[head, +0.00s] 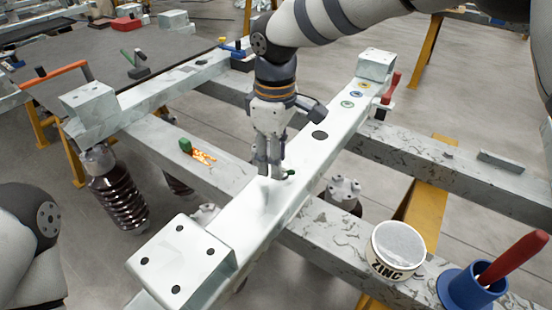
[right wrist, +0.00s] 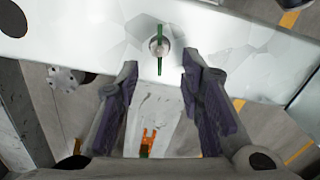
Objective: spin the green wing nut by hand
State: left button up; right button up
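The green wing nut (right wrist: 159,62) sits on a round stud on the pale galvanized beam (right wrist: 240,45). Its two thin wings point up and down in the right wrist view. In the head view only a small green bit of the nut (head: 291,172) shows beside my fingertips. My right gripper (head: 270,174) points down at the beam. In the right wrist view its two dark-padded fingers (right wrist: 160,68) are apart, one to each side of the nut, with clear gaps and nothing held. Part of my left arm shows at the lower left of the head view; its gripper is not seen.
Coloured rings (head: 347,104) and a red-handled clamp (head: 389,90) are farther along the beam. A ZINC tub (head: 396,250) and a blue holder (head: 465,288) with a red-handled tool stand at front right. A green block (head: 185,146) and orange piece (head: 203,157) lie on a crossbeam.

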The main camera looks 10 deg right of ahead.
jog(key=shift+f, duration=0.45)
grip_shut()
jog(key=shift+s+r+n+p, duration=0.1)
jog(key=shift+r+n+p, duration=0.35)
jog(key=shift+n, duration=0.95)
jog(key=shift+s+a+f+n+p, duration=0.1)
jog(key=shift+f+n+p, duration=0.1)
jog(key=shift+n, duration=0.3)
jog(key=shift+s+f+n+p, duration=0.1)
jog(key=shift+n+p, duration=0.05)
jog(key=shift+n, duration=0.35)
pick_arm(q)
jog(key=shift+w+r+t, duration=0.4)
jog(key=shift+w+r, duration=0.45)
jog(key=shift+r, duration=0.05)
pick_arm(e)
jog(key=shift+w, duration=0.1)
